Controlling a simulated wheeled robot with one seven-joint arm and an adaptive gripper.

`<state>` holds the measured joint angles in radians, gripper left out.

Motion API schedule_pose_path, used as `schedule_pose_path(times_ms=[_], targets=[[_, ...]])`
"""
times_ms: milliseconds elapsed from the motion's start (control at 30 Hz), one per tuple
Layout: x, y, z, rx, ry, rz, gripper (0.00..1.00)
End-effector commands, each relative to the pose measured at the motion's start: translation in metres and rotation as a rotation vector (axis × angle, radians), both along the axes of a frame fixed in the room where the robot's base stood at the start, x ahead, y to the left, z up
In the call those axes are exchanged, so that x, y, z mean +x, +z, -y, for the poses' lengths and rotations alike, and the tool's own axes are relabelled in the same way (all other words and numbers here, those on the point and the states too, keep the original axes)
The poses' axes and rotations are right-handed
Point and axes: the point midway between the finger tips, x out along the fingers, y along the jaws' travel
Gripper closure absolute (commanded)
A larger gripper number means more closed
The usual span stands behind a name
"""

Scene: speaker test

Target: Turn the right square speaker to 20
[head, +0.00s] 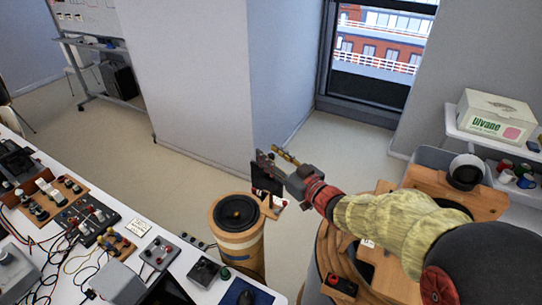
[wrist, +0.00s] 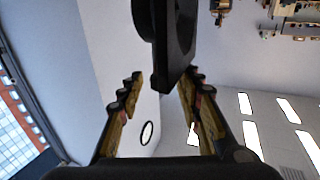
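A dark, flat square-edged piece (head: 266,178), which looks like the square speaker, stands upright beside the round speaker (head: 237,211) on its wooden cylinder. My gripper (head: 271,154) reaches in from the right, at the dark piece's upper edge. In the wrist view my gripper (wrist: 162,84) has its two fingers well apart. The dark piece (wrist: 172,50) hangs into the gap from the top of that view, nearer the right finger. I cannot tell whether it touches that finger. No dial or number is readable on it.
A white bench (head: 45,155) with wired boxes and switch panels runs along the left. A small box with a black knob (head: 205,271) sits near its front edge. A shelf with a white carton (head: 497,115) is at the right.

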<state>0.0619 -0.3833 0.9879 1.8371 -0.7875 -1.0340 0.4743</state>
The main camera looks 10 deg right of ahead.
Motion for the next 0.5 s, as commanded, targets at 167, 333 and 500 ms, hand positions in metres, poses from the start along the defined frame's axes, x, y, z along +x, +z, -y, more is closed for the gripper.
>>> schedule_pose_path(times_ms=[167, 333, 500], targets=[[0.0006, 0.0003, -0.0003, 0.0, 0.0, 0.0, 0.65], [0.0004, 0.0004, -0.0001, 0.0, 0.0, 0.0, 0.72], [0.0004, 0.0005, -0.0001, 0.001, 0.0, 0.001, 0.81]])
